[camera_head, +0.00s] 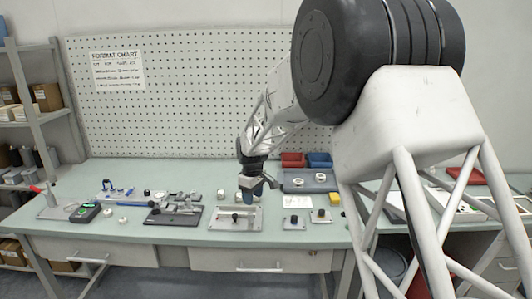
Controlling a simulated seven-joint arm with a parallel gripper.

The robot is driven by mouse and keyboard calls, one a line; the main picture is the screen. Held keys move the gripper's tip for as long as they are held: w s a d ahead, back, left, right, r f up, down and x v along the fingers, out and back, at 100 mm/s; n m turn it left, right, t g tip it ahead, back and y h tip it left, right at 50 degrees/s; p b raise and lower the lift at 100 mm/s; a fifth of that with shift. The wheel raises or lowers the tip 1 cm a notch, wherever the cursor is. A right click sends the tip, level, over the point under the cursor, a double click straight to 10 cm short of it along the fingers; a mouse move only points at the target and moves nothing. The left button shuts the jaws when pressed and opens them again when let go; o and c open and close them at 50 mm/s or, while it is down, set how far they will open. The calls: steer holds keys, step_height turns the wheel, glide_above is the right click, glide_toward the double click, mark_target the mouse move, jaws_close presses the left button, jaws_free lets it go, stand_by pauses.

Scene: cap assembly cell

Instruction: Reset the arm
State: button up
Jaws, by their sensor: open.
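My arm reaches from the upper right down over the workbench (130,228). My gripper (258,193) points down at its end, above the back edge of a light metal fixture plate (250,220) with a dark knob on it. The gripper is small and dark in this view, and its fingers are hard to make out. I see nothing held between them. A small pale cylindrical part stands just left of the gripper, and the gripper partly hides what lies behind it.
A dark fixture (172,216) with metal parts lies left of the gripper. Two small plates with knobs (320,215) lie to the right. A grey tray (296,183) with white rings, a red bin (292,159) and a blue bin (319,160) stand behind. A pegboard (190,90) closes the back.

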steer(key=s+d+r+m, duration=0.2)
steer(key=s+d+r, duration=0.35)
steer(key=s, duration=0.25)
steer(key=s+d+r+m+t, duration=0.1)
steer(key=s+d+r+m, duration=0.1)
steer(key=s+d+r, duration=0.35)
steer(key=s+d+r+m, duration=0.2)
steer(key=s+d+r, duration=0.3)
steer(key=s, duration=0.4)
steer(key=s+d+f+m, duration=0.1)
steer(key=s+d+m, duration=0.2)
steer(key=s, duration=1.1)
steer(key=s+d+f+m+t, duration=0.1)
steer(key=s+d, duration=0.5)
steer(key=s, duration=0.7)
steer(key=shift+s+d+f+m, duration=0.15)
steer(key=shift+s+f+m, duration=0.3)
steer(key=shift+m, duration=0.55)
